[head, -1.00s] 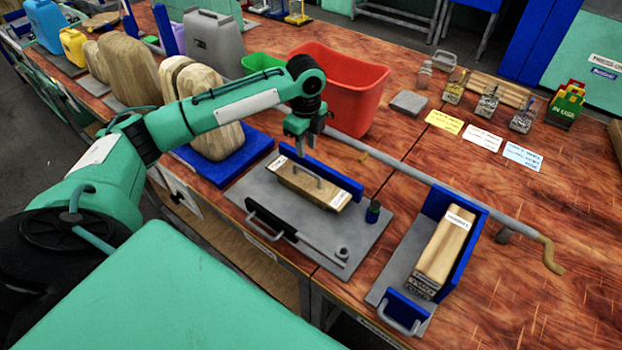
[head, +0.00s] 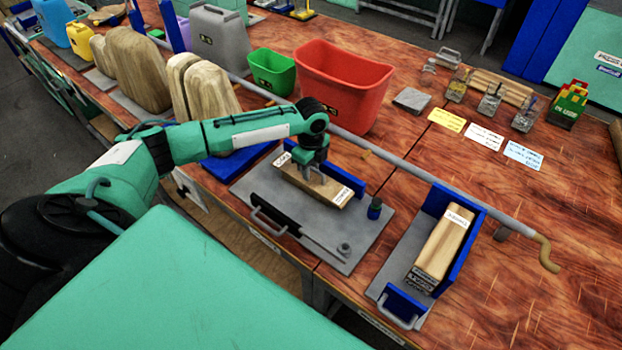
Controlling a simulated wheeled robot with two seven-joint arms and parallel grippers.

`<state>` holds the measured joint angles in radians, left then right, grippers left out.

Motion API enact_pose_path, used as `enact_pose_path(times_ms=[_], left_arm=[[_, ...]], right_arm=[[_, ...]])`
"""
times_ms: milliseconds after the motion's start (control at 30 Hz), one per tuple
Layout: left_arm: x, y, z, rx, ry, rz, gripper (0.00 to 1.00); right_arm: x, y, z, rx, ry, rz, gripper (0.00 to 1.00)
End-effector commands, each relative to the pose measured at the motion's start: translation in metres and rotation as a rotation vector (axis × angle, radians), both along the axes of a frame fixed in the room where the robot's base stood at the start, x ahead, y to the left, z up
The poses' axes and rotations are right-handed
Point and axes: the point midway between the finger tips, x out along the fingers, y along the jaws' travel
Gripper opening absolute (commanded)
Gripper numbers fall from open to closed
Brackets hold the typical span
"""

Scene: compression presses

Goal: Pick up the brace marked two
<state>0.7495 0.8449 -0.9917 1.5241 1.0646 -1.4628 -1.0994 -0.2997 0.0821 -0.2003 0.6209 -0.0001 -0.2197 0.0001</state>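A wooden block (head: 320,190) with white labels at both ends and a metal handle on top lies on the grey plate (head: 285,218), in front of a blue upright wall. My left gripper (head: 312,172) points down at the handle in the middle of this block; its fingers overlap the handle, and I cannot tell whether they grip it. A second wooden block (head: 441,246) with a white label and dark printed end lies in the blue-walled fixture (head: 470,240) at the right. The label writing is too small to read for a number. My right gripper is out of view.
A red bin (head: 345,85) and a green bin (head: 271,72) stand behind the arm. A grey rail (head: 420,175) with a crank runs behind the fixtures. Yellow, white and blue cards and glass jars lie farther back. The right of the table is mostly clear.

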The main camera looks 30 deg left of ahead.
Motion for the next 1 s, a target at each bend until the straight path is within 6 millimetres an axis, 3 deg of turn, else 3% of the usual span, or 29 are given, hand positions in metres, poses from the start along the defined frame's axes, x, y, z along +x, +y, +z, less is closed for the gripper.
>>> enact_pose_path(times_ms=[100,233,733,1000], left_arm=[[0.0,0.0,0.0,0.0,0.0,0.0,0.25],[0.0,0.0,0.0,0.0,0.0,0.0,0.0],[0.001,0.0,0.005,0.0,-0.002,0.001,0.0],[0.001,0.0,0.036,-0.001,-0.004,0.0,0.0]], right_arm=[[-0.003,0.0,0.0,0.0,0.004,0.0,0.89],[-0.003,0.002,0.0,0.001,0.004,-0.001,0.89],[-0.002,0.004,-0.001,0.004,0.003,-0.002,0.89],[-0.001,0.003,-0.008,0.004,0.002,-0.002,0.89]])
